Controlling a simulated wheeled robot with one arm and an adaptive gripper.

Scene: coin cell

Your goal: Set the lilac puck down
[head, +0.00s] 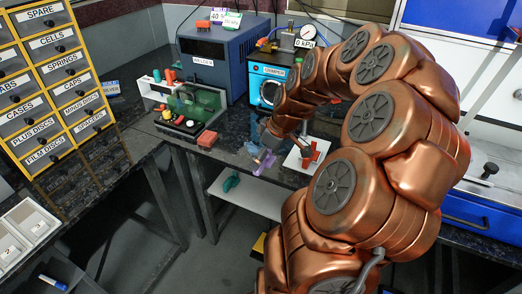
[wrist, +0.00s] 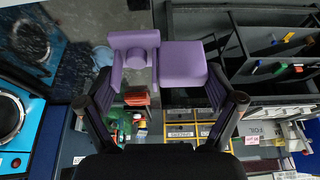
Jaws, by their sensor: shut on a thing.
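The lilac puck (wrist: 184,64) shows in the wrist view as a blocky lilac piece beside a lilac part with a round knob, between my fingers. My gripper (wrist: 158,82) is shut on it, with a dark finger on each side. In the head view a small lilac shape (head: 264,160) shows below my gripper (head: 268,143), by the front edge of the dark bench (head: 235,158). I cannot tell whether the puck touches the bench. My wrist and fingers partly hide each other in the head view.
A white plate with an orange-red piece (head: 308,153) lies just right of my gripper. A blue crimper (head: 268,88) stands behind. A red block (head: 207,139) and a green-windowed station (head: 195,108) are left. A lower white shelf (head: 250,198) holds a green item.

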